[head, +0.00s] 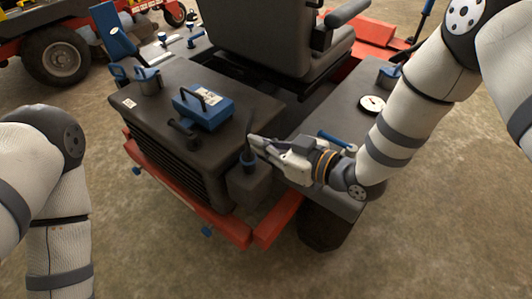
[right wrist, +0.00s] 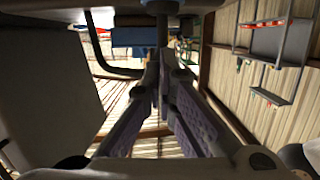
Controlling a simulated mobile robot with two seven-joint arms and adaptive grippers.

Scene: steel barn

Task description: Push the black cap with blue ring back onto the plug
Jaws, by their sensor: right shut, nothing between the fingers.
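The plug under the cap is hidden, so I cannot tell how far the cap is seated. My right gripper (head: 256,141) is shut and empty, its fingertips right beside the cap's upper part; I cannot tell whether they touch it. In the right wrist view the closed fingers (right wrist: 162,85) point toward a dark upright piece that I cannot identify surely. My left arm shows at the left edge of the head view, its gripper out of frame.
A blue box with a black handle (head: 204,107) lies on the dark hood (head: 165,105), with a black handle (head: 184,133) in front. A red bumper (head: 190,195) runs below. A round white gauge (head: 372,104) and a blue-ended bar (head: 336,140) lie right. The seat (head: 265,35) stands behind.

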